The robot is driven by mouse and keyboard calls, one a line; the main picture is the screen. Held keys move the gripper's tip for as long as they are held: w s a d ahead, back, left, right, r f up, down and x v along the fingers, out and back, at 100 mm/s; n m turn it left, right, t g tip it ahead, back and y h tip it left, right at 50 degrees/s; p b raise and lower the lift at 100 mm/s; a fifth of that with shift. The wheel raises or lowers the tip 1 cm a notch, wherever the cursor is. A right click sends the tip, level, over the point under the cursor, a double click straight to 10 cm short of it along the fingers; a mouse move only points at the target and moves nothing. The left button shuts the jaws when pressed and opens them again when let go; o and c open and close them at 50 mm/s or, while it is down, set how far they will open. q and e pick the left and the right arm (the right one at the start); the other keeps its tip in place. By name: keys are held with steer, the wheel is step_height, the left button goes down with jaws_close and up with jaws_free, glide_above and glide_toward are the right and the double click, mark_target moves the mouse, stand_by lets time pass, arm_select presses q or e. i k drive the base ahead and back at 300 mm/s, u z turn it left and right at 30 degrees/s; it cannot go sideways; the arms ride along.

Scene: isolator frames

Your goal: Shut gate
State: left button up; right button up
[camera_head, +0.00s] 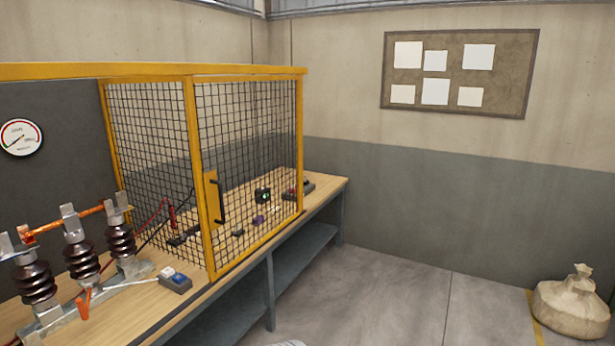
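A yellow-framed gate of black wire mesh (250,150) stands on the front edge of a wooden workbench. A black upright handle (220,201) sits on a yellow plate at its left edge. The front to the left of the gate is uncovered, with brown ribbed insulators (82,248) showing there without mesh in front. A second mesh panel (150,130) runs back from the gate's left side towards the grey back panel. Whether the gate slides or swings cannot be told.
The bench (320,187) carries a small blue-and-white box (175,280) near the insulators and several small items behind the mesh. A gauge (21,137) hangs on the back panel. A sack (573,305) lies at far right.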

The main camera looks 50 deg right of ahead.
mark_target(214, 196)
steer(key=z, duration=1.35)
steer(key=i, duration=2.05)
steer(key=z, duration=0.4)
